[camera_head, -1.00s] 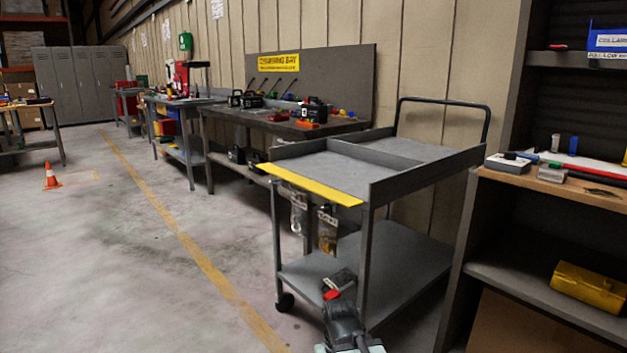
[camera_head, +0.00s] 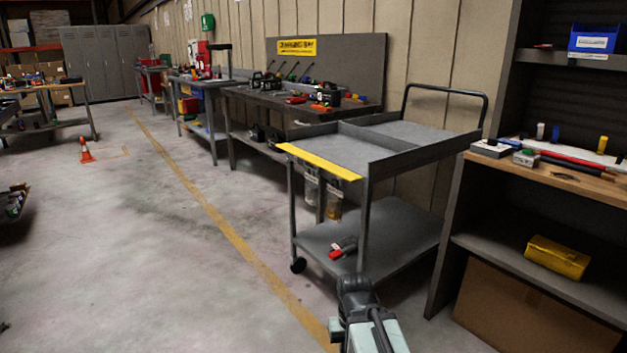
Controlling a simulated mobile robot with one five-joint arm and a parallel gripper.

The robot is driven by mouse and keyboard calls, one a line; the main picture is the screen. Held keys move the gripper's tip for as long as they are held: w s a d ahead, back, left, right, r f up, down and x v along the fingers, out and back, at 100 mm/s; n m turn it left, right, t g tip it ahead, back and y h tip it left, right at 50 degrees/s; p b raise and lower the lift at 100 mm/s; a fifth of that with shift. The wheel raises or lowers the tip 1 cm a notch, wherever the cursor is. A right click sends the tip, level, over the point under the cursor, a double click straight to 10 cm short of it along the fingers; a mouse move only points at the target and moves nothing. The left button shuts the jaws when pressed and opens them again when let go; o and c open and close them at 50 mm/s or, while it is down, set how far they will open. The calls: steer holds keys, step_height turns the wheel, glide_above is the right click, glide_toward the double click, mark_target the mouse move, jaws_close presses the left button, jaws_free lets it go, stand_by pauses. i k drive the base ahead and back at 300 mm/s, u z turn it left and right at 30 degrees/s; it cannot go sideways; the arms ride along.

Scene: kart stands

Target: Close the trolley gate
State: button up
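The grey trolley (camera_head: 412,154) stands right of centre, with a two-part top tray, a push handle at the far right and a lower shelf. Its yellow gate (camera_head: 318,162) is at the tray's near left end. The gate sticks outward, roughly level with the tray floor, so that end of the tray is open. The end of my arm, with my gripper (camera_head: 354,284), shows at the bottom centre, below and in front of the trolley. It looks apart from the gate. Its fingers cannot be made out.
A red and grey item (camera_head: 342,249) lies on the trolley's lower shelf. Pouches (camera_head: 334,204) hang below the gate. A workbench (camera_head: 300,110) stands behind; a shelf unit (camera_head: 570,175) is close on the right. Open floor lies left, with an orange cone (camera_head: 85,150) farther off.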

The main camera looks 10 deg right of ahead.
mark_target(349, 175)
steer(key=u, duration=0.25)
steer(key=i, duration=0.7)
steer(key=u, duration=0.6)
steer(key=i, duration=0.6)
steer(key=u, duration=0.2)
steer(key=k, duration=0.75)
steer(key=u, duration=0.2)
steer(key=i, duration=0.75)
steer(key=z, duration=0.1)
